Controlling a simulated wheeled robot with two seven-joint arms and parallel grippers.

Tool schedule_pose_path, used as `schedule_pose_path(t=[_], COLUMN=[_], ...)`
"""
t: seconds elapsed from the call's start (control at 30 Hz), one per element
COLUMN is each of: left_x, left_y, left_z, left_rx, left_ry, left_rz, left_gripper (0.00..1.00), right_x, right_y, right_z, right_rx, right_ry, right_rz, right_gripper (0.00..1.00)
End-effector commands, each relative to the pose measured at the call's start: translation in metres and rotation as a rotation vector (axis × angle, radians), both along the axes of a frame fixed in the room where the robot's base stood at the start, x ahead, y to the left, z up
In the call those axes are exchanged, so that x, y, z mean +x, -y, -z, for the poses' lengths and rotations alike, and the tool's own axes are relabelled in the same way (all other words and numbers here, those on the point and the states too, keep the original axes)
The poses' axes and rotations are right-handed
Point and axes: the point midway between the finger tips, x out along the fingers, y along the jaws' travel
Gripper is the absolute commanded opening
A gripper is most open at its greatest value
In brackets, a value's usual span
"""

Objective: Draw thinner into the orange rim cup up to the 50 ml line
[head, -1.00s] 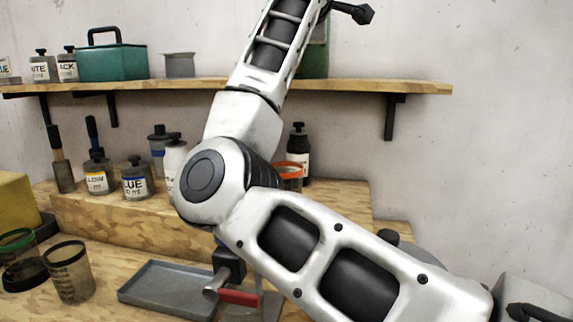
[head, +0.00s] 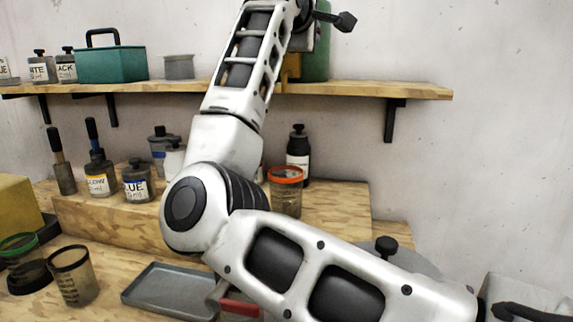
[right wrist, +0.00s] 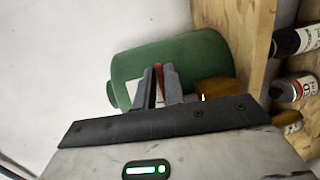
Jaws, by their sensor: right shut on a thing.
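The orange rim cup (head: 286,196) stands upright on the raised wooden step, see-through, its left edge close to my right arm. Its 50 ml line and liquid level cannot be made out. A green drum (head: 316,58) sits on the shelf, mostly behind my right arm; it fills the middle of the right wrist view (right wrist: 195,62). A brass-coloured fitting (right wrist: 216,88) shows at the drum beside my fingers. My right gripper (right wrist: 158,76) is shut on a narrow red piece (right wrist: 160,72), apparently a tap lever, in front of the drum. My left gripper is not in view.
A dark bottle (head: 298,160) stands behind the cup. Paint bottles (head: 137,182) stand left on the step. A grey tray (head: 165,292), a dark-rimmed cup (head: 73,277) and a green-rimmed cup (head: 18,246) are lower. A red handle (head: 240,307) lies beside the tray, partly hidden by my arm.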

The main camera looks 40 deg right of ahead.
Motion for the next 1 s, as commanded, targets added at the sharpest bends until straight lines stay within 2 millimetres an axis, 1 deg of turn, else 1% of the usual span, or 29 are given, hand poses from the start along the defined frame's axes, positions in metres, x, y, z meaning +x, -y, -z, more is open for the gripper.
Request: schedule_pose_path(t=[0.03, 0.1, 0.53, 0.8, 0.83, 0.9, 1.0], left_x=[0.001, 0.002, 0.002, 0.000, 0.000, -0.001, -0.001], left_y=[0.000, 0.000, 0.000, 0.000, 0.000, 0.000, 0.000], left_z=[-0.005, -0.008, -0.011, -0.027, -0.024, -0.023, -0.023], left_rx=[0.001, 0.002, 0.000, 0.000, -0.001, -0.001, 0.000], left_ry=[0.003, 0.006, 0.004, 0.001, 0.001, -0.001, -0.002], left_rz=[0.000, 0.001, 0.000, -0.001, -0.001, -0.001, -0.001], left_gripper=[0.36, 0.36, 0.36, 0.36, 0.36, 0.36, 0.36], right_x=[0.002, 0.002, 0.001, 0.001, 0.000, 0.000, 0.000], right_y=[-0.003, -0.004, -0.005, -0.009, -0.008, -0.008, -0.007], right_z=[-0.005, -0.005, -0.004, -0.005, -0.003, -0.002, -0.002], right_rx=[-0.006, -0.006, -0.005, -0.004, -0.003, -0.002, -0.001], right_ry=[0.005, 0.005, 0.005, 0.002, 0.004, 0.004, 0.002], right_rz=[0.007, 0.024, 0.042, 0.123, 0.122, 0.121, 0.123], right_gripper=[0.00, 0.00, 0.00, 0.00, 0.19, 0.36, 0.36])
